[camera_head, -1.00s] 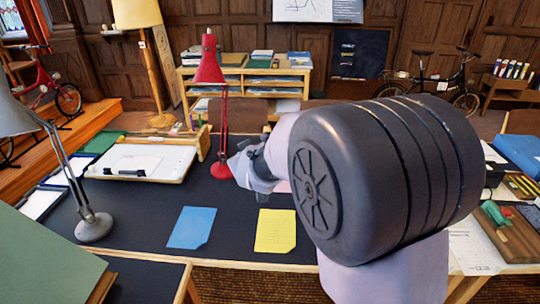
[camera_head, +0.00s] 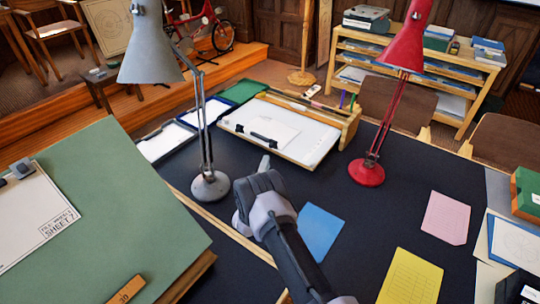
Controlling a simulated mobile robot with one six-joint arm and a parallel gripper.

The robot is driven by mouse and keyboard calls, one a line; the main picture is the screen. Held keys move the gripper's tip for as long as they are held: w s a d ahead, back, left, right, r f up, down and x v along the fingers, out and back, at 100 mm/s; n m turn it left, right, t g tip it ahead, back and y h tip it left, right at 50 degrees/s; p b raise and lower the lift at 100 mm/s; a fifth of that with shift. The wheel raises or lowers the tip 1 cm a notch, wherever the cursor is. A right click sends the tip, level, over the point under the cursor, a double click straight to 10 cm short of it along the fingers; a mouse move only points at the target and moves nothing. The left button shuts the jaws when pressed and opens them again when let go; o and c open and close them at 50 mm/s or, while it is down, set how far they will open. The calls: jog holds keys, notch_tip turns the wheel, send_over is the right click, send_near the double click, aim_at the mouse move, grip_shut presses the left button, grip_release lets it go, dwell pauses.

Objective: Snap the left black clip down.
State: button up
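A white drafting board (camera_head: 308,149) in a pale wooden frame lies on the dark table in the middle. A sheet lies on it. A black clip (camera_head: 264,139) sits at the board's near-left part, with a smaller dark piece (camera_head: 239,128) to its left. Whether the clip is raised or down is too small to tell. My gripper (camera_head: 265,163) is just in front of the board's near edge, below the clip in the picture, seen from behind. It looks apart from the clip. The wrist hides most of the fingers, so its opening is not clear.
A grey lamp (camera_head: 210,186) stands close left of my gripper, a red lamp (camera_head: 367,172) to the right. A tilted green board (camera_head: 95,215) fills the left foreground, with a dark clip (camera_head: 22,168) on its sheet. Blue paper (camera_head: 320,232) lies on the table.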

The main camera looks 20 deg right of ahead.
aim_at(271, 147)
jog(key=b+x, duration=0.2)
jog(key=x, duration=0.4)
jog(key=shift+w+d+r, duration=0.1)
jog(key=shift+w+r, duration=0.05)
jog(key=shift+w, duration=0.15)
jog(key=shift+w+d+r, duration=0.2)
jog(key=shift+w+d, duration=0.05)
jog(key=shift+w, duration=0.2)
jog(key=shift+c, duration=0.4)
grip_shut()
